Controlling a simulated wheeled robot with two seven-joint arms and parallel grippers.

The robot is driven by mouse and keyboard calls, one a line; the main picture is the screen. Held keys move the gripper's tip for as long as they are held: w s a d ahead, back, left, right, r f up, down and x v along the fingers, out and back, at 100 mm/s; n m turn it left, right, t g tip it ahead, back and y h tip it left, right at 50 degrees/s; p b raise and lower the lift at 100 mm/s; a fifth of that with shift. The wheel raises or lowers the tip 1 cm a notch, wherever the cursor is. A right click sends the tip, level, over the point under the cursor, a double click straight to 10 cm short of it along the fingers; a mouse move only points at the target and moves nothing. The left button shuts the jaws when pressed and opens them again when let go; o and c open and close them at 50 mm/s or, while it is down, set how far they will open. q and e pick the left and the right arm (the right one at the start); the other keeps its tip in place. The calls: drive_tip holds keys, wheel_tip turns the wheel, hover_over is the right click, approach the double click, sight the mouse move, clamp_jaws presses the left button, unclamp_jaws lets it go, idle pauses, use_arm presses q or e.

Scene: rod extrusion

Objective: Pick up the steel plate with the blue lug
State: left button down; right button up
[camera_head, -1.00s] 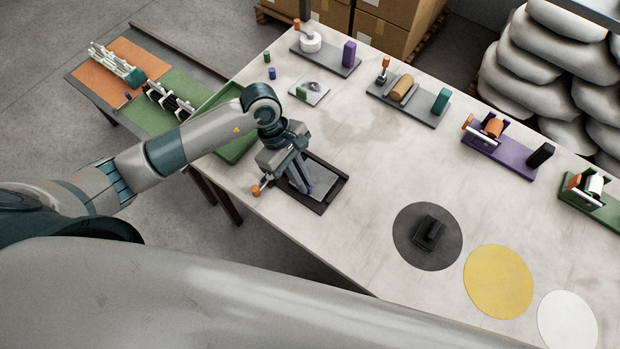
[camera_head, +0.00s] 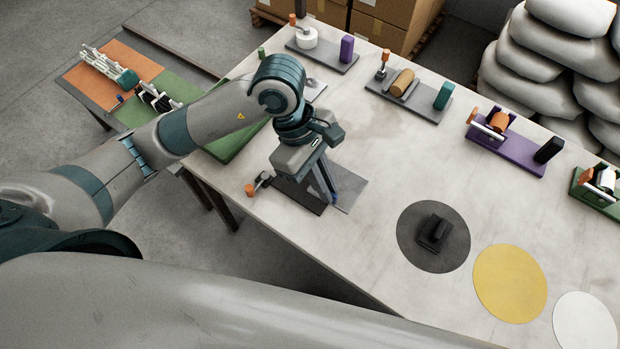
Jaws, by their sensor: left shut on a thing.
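The steel plate (camera_head: 350,186) is a flat grey sheet, partly hidden behind my left gripper. My left gripper (camera_head: 332,196) points down and is shut on the plate's blue lug (camera_head: 335,196), of which only a little shows at the fingertips. The plate appears raised and overlaps the right part of the dark tray (camera_head: 300,193) in the picture. The tray's exposed left part looks empty. My right gripper is not in view.
Black (camera_head: 448,252), yellow (camera_head: 510,283) and white (camera_head: 585,322) discs lie to the right; a dark block (camera_head: 432,234) sits on the black one. Several fixtures line the far edge. The middle of the table is clear.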

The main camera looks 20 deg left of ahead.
use_arm(q)
drive_tip(key=shift+s+d+r+b, duration=0.15)
drive_tip(key=shift+s+d+r, duration=0.3)
drive_tip(key=shift+d, duration=0.15)
drive_tip(key=shift+s+d+r+b, duration=0.15)
drive_tip(key=shift+s+d+r, duration=0.3)
drive_tip(key=shift+d, duration=0.15)
